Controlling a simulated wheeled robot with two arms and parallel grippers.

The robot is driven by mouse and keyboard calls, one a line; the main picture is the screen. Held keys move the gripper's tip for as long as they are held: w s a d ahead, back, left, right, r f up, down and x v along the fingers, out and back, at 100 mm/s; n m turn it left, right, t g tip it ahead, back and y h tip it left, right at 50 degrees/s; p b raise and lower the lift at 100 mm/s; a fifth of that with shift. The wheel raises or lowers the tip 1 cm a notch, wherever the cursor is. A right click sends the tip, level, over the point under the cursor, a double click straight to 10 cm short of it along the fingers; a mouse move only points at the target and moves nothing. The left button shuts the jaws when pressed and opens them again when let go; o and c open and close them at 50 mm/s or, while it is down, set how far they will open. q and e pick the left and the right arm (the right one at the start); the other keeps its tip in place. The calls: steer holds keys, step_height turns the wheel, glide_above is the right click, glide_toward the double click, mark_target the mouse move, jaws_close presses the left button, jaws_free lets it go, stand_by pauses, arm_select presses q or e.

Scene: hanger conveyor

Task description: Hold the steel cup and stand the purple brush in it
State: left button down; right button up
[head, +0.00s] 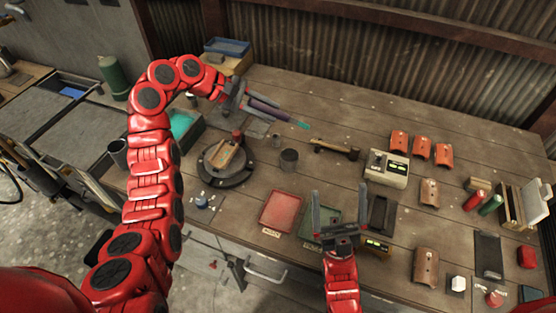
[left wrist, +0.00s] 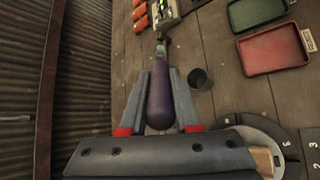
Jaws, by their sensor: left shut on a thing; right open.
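My left gripper (head: 277,110) is shut on the purple brush (head: 262,103) and holds it above the far part of the bench. The brush's teal tip (head: 303,125) points out beyond the fingers, to the right in the head view. The left wrist view also shows the purple brush (left wrist: 160,95) between the fingers. The steel cup (head: 289,160) stands upright on the bench, nearer than the brush and apart from it. The cup also shows in the left wrist view (left wrist: 202,79), right of the fingers. My right gripper (head: 338,197) is open and empty near the front trays.
A round dark base (head: 228,178) with a wooden piece lies left of the cup. A hammer (head: 335,149) lies to its right. A red tray (head: 281,212) and a green tray (head: 311,222) lie in front. A beige device (head: 386,169) stands further right.

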arm_select(q)
steer(key=shift+w+a+f, duration=0.15)
steer(key=shift+w+f, duration=0.05)
steer(key=shift+w, duration=0.1)
steer(key=shift+s+r, duration=0.15)
arm_select(e)
steer(key=w+a+f+m+g+h, duration=0.1)
steer(key=w+a+f+g+h, duration=0.1)
steer(key=w+a+f+g, duration=0.45)
steer(key=w+a+f+m+g+h, duration=0.1)
steer(key=w+a+f+g+h, duration=0.15)
steer(key=w+a, duration=0.8)
steer(key=m+g+h, duration=0.6)
steer(key=m+h, duration=0.1)
steer(key=h, duration=0.3)
glide_toward(290, 158)
steer(key=s+r, duration=0.1)
steer(key=s+a+r, duration=0.1)
steer(key=r, duration=0.1)
steer(key=s+r, duration=0.1)
steer(key=shift+s+a+r, duration=0.2)
steer(key=shift+a, duration=0.15)
steer(key=shift+s+d+f+m+g+h, duration=0.1)
steer(key=shift+d+m+g+h, duration=0.1)
steer(key=shift+m+g+h, duration=0.15)
steer(key=shift+w+d+f, duration=0.15)
steer(key=shift+w, duration=0.05)
steer(key=x, duration=1.1)
steer(key=shift+w+f, duration=0.1)
steer(key=shift+w, duration=0.1)
